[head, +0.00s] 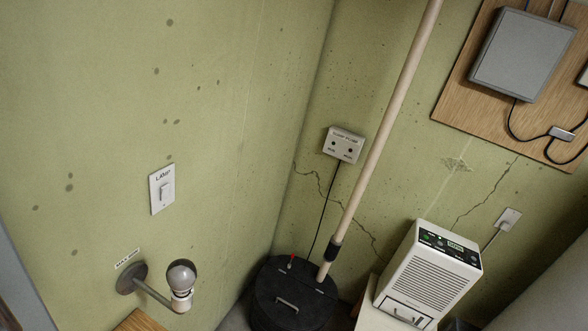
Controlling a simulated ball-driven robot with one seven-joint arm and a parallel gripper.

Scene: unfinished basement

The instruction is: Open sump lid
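The sump lid (295,292) is a round black cover low in the room's corner. It looks shut. A grey handle (287,305) lies across its front part, and a small red-tipped piece (292,261) stands near its back edge. A pale pipe (385,125) with a dark coupling (335,249) rises from the lid's right side and leans right in the picture. The lower edge of the lid is near the frame's bottom. My gripper is not in view.
A sump pump box (344,145) hangs on the wall, its black cord running down to the pit. A white dehumidifier (428,272) stands right of the lid. A wall lamp (181,281) juts out at lower left, below a light switch (162,189). A wooden panel bears a grey box (522,54).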

